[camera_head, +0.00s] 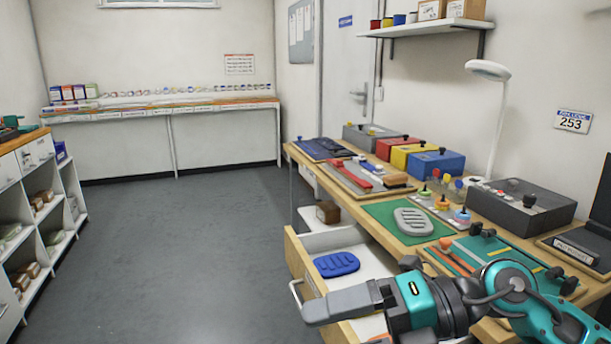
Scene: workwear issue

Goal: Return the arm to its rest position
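My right arm comes in from the lower right, over the front of the workbench (385,238). Its grey gripper (314,310) points left, close to the handle (295,292) of an open drawer (300,248). I cannot tell whether it touches the handle or whether its fingers are apart. No held object shows. A blue ribbed pad (336,264) lies in the drawer. A similar grey pad (413,221) lies on a green mat (384,212) on the bench. My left gripper is out of view.
The bench carries a white lamp (488,70), red (391,147), yellow (408,155) and blue (436,164) boxes, and a grey control box (520,204). A shelf unit (40,215) stands at the left. The grey floor (180,260) between is clear.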

